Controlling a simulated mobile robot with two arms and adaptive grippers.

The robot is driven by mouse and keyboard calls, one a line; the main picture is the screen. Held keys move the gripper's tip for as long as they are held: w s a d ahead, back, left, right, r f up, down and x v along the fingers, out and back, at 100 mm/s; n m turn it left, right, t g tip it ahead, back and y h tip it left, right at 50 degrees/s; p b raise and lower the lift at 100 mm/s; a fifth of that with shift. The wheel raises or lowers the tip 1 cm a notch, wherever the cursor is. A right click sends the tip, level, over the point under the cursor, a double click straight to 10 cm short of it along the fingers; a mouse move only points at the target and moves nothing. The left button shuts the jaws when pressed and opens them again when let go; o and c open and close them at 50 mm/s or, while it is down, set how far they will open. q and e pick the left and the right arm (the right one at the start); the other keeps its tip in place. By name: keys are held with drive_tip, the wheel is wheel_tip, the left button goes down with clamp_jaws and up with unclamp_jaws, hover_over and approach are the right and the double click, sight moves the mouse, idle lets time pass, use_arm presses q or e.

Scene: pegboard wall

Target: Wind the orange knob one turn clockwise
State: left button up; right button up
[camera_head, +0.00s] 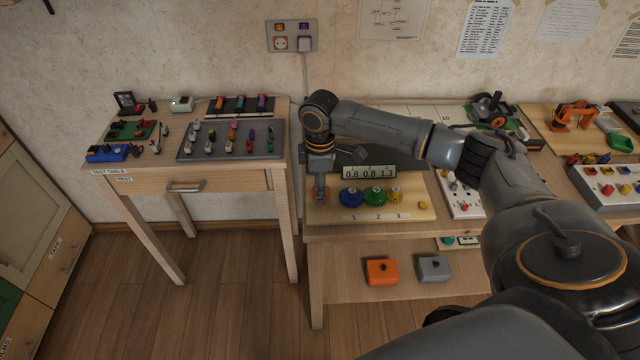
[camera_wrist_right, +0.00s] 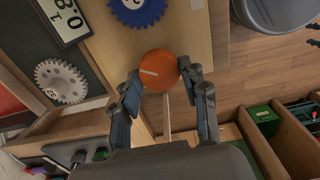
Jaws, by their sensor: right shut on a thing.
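The orange knob (camera_wrist_right: 159,70) sits at the edge of a wooden board and shows a pale line across its face in the right wrist view. My right gripper (camera_wrist_right: 161,88) has one finger on each side of the knob and is shut on it. In the head view my right gripper (camera_head: 319,190) points down at the left end of the board, hiding most of the knob. A blue knob-like wheel (camera_head: 351,196) stands just right of it, and it also shows in the right wrist view (camera_wrist_right: 137,8). My left gripper is not in view.
A green wheel (camera_head: 375,195) and a yellow wheel (camera_head: 395,194) stand further right on the board. A display (camera_head: 369,172) reading 0.8 0.8 1.3 is behind them. A test table (camera_head: 190,180) with small parts stands to the left. An orange box (camera_head: 381,271) sits on the lower shelf.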

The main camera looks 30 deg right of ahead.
drive_tip(key=m+p, duration=0.2)
drive_tip(key=p, duration=0.2)
drive_tip(key=m+p, duration=0.3)
drive_tip(key=p, duration=0.1)
drive_tip(key=m+p, duration=0.2)
drive_tip(key=p, duration=0.2)
drive_tip(key=shift+r+m, duration=0.25)
drive_tip(key=shift+m, duration=0.15)
drive_tip(key=shift+d+f+m+p, duration=0.1)
drive_tip(key=shift+f+m+p, duration=0.1)
drive_tip(key=shift+m+p, duration=1.6)
drive_tip(key=shift+w, duration=0.1)
drive_tip(key=o, duration=1.1)
drive_tip(key=shift+o, duration=0.2)
wheel_tip(320, 180, up, 12)
